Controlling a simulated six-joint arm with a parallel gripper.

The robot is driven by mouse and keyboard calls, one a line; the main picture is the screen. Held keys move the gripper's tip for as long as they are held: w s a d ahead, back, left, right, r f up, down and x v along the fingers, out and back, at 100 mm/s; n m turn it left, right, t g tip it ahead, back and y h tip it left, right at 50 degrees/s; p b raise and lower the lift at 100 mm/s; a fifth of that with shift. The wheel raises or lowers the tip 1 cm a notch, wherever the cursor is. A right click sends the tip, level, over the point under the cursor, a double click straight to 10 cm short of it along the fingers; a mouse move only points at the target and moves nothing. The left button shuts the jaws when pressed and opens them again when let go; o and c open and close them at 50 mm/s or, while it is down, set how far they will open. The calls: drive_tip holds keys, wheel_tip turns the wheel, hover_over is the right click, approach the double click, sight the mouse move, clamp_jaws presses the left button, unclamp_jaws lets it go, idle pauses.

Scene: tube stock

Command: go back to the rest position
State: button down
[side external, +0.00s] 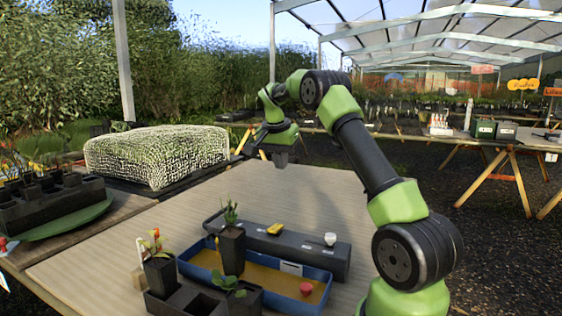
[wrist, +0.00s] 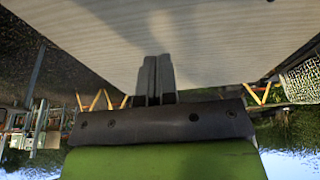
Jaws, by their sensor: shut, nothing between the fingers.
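My gripper (side external: 281,160) hangs in the air over the far part of the wooden table (side external: 320,200), pointing down. In the wrist view its two dark fingers (wrist: 155,76) are together with nothing between them. It is well apart from the blue tray (side external: 322,273) and the potted plants at the front of the table.
A dark long box (side external: 270,246) lies behind the blue tray, with a yellow item (side external: 275,229) and a white cup (side external: 330,239) on it. The table's far middle is clear.

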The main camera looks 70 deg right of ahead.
idle(0.4)
drive_tip(key=s+a+r+n+t+y, duration=0.1)
drive_tip(key=a+r+n+t, duration=0.15)
drive_tip(key=a+r, duration=0.45)
drive_tip(key=s+a+r+n+t, duration=0.15)
drive_tip(key=a+n, duration=0.25)
drive_tip(key=a, duration=0.7)
drive_tip(key=s+a+f+n+t+y, duration=0.2)
drive_tip(key=s+a+n, duration=0.5)
drive_tip(key=s+a, duration=0.6)
drive_tip(key=shift+s+a+t+y, duration=0.3)
drive_tip(key=shift+a+t+y, duration=0.3)
drive_tip(key=shift+a+y, duration=0.6)
